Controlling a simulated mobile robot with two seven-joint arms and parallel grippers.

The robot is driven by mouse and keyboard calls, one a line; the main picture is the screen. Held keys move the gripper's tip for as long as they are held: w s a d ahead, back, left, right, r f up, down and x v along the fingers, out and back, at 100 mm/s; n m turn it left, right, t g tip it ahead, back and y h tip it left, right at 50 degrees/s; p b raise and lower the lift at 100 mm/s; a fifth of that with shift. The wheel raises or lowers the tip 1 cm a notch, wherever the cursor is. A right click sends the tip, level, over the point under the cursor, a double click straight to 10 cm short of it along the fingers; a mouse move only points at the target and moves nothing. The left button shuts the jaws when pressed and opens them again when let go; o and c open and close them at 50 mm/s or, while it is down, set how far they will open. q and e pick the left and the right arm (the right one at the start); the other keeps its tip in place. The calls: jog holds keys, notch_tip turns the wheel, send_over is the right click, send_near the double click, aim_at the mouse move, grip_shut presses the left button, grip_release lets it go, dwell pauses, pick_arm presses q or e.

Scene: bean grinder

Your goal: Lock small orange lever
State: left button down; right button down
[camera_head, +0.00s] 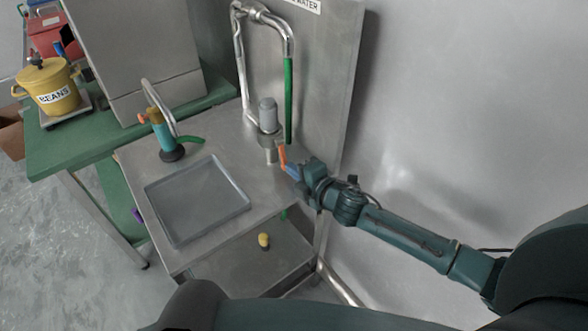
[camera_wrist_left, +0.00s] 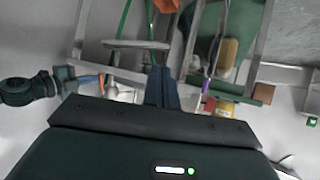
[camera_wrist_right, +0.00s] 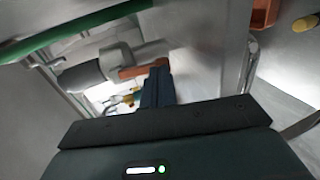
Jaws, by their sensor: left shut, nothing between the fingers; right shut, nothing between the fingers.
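The small orange lever (camera_head: 282,155) is on the grey pipe fitting beside the green hose, at the back right of the metal sink table. In the right wrist view the orange lever (camera_wrist_right: 140,70) lies just beyond and left of the fingertips. My right gripper (camera_head: 291,171) is shut and empty, close beside the lever's lower end; I cannot tell whether they touch. Its fingers show in the right wrist view (camera_wrist_right: 158,86). My left gripper (camera_wrist_left: 161,87) is shut and empty, seen only in its own wrist view, away from the lever.
A grey cylinder (camera_head: 268,114) stands on the fitting, next to the green hose (camera_head: 288,100). The sink basin (camera_head: 246,204) lies in front. A yellow BEANS pot (camera_head: 48,84) is on the green table. A wall closes the right.

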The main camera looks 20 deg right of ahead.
jog(key=shift+w, duration=0.15)
jog(key=shift+w+a+f+b, duration=0.2)
jog(key=shift+f+b, duration=0.2)
jog(key=shift+b, duration=0.4)
jog(key=shift+w+f+b, duration=0.15)
jog(key=shift+b, duration=0.35)
jog(key=shift+w+t+b, duration=0.15)
jog(key=shift+t+b, duration=0.15)
jog(key=shift+b, duration=0.1)
jog(key=shift+r+p, duration=0.3)
pick_arm(q)
jog(key=shift+s+d+f+h, duration=0.15)
jog(key=shift+d+h, duration=0.15)
jog(key=shift+d, duration=0.35)
pick_arm(e)
jog(key=shift+w, duration=0.1)
pick_arm(q)
jog(key=shift+a, duration=0.15)
